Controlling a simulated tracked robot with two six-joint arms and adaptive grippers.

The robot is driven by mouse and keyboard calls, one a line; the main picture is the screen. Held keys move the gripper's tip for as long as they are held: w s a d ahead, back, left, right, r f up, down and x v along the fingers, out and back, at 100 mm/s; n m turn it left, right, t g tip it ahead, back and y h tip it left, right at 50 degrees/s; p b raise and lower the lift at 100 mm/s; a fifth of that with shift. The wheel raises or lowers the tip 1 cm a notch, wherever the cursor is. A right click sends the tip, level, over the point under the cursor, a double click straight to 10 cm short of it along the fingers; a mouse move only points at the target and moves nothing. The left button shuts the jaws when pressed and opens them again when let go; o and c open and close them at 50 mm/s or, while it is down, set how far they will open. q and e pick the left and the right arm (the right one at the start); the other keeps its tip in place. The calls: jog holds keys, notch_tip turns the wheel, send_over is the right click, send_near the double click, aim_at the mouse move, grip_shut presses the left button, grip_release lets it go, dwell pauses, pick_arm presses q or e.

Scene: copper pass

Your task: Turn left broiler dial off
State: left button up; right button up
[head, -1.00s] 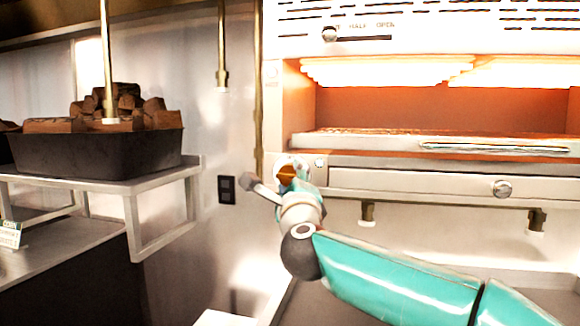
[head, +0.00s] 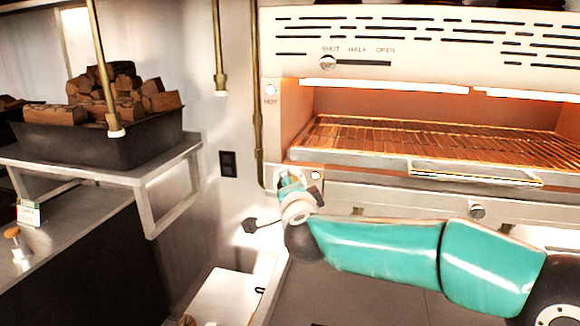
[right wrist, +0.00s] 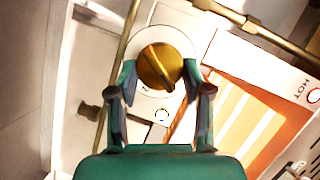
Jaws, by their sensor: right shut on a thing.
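The left broiler dial (right wrist: 157,66) is a round brass knob with a raised grip bar on a white round plate, in the right wrist view. My right gripper (right wrist: 158,76) has its two fingers on either side of the knob and is shut on it. In the head view my right gripper (head: 291,184) is at the lower left corner of the broiler front, and it hides the dial. The broiler (head: 345,55) has an orange-lit cavity with a wire rack (head: 440,146). My left gripper is not in view.
A second knob (head: 477,211) sits on the broiler's lower front at right. A dark bin (head: 150,148) of brown blocks stands on a metal shelf at left. Brass pipes (head: 257,90) run down the wall beside the broiler. A dark outlet (head: 228,164) is on the wall.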

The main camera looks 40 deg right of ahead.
jog(key=shift+a+r+n+p, duration=0.1)
jog(key=shift+r+n+p, duration=0.15)
jog(key=shift+n+p, duration=0.15)
jog(key=shift+w+f+n+g+p, duration=0.15)
jog(key=shift+n+g+p, duration=0.15)
jog(key=shift+n+g, duration=0.35)
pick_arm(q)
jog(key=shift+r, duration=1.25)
pick_arm(e)
jog(key=shift+a+f+n+g+h, duration=0.15)
jog(key=shift+n+g+h, duration=0.25)
jog(key=shift+n+g, duration=0.9)
jog(key=shift+n+t, duration=0.35)
jog(key=shift+n, duration=0.1)
jog(key=o, duration=0.9)
jog(key=shift+w, duration=0.1)
jog(key=shift+o, duration=1.3)
jog(key=shift+w, duration=0.1)
jog(key=shift+r, duration=0.2)
